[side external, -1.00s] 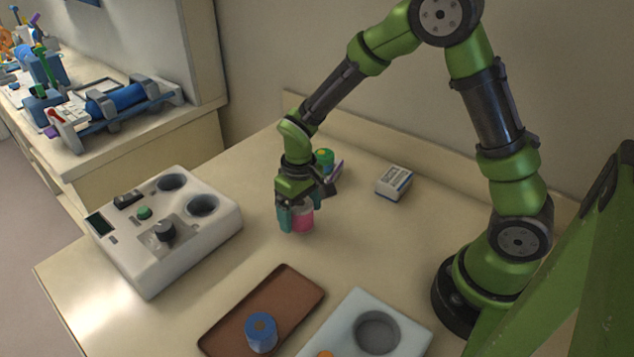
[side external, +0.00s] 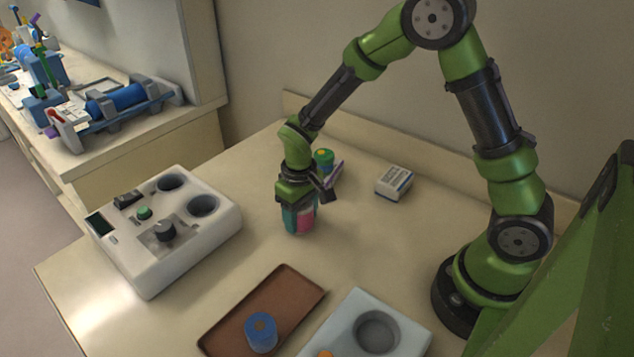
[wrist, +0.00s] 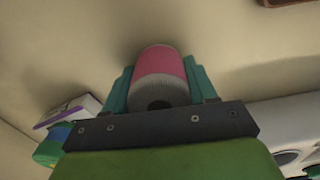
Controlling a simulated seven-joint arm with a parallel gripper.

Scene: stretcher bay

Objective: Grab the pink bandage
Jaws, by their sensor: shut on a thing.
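The pink bandage is a small roll with a pink side and a pale end with a dark core. In the wrist view the pink bandage (wrist: 160,68) sits between the two teal fingers of my gripper (wrist: 160,88), which touch it on both sides. In the side view the pink bandage (side external: 306,218) shows partly behind a finger of my gripper (side external: 299,222). My gripper points down and is shut on the roll. The roll is at or very near the table top; I cannot tell whether it touches. Its far side is hidden.
A green-topped roll (side external: 323,159) and a small white box (side external: 394,183) stand behind my gripper. A white device with round wells (side external: 165,240) is at left. A brown tray (side external: 290,290) holding a blue roll (side external: 261,333) and a pale holder (side external: 402,335) are in front.

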